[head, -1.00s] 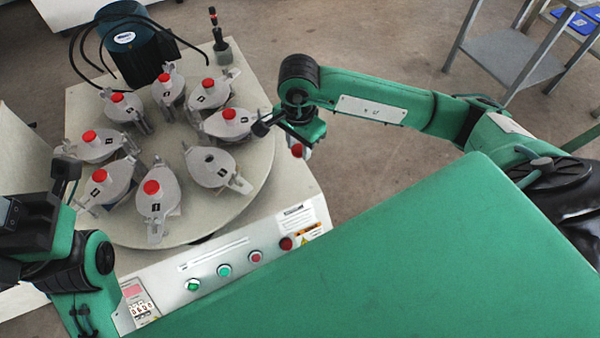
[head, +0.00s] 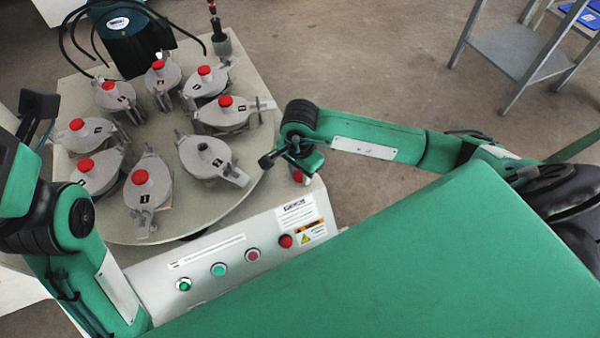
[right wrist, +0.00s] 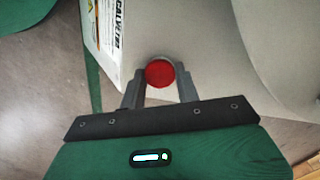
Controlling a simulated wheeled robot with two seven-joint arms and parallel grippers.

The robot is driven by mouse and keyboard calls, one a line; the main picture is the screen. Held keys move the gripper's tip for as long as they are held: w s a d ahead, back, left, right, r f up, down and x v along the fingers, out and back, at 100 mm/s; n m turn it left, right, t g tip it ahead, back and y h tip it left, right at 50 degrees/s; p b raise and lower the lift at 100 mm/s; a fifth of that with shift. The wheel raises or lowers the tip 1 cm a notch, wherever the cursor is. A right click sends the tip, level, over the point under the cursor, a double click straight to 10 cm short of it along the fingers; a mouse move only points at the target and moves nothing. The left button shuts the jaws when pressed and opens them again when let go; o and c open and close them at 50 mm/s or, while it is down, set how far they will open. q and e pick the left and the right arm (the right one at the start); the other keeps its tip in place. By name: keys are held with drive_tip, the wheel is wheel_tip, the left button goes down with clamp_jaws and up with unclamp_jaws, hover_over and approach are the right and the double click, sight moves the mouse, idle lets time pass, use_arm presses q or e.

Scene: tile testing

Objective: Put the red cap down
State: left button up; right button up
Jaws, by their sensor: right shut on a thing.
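The red cap (right wrist: 160,73) is between the two fingers of my right gripper (right wrist: 160,85) in the right wrist view. The gripper is shut on it. In the head view the red cap (head: 298,176) shows below my right wrist, near the machine's right corner, beside the round plate. I cannot tell whether it touches the surface. A grey jar (head: 205,155) with a dark open top and no red cap stands on the plate's right side. My left arm is at the left edge; its fingers are not visible.
The round plate (head: 205,205) carries several grey clamped jars with red caps. The front panel (head: 215,258) has green and red buttons and a warning label. A black motor housing (head: 130,38) with cables stands behind. A metal table (head: 515,55) is at the back right.

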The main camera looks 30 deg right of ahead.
drive_tip(key=shift+f, duration=0.1)
drive_tip(key=o, duration=0.9)
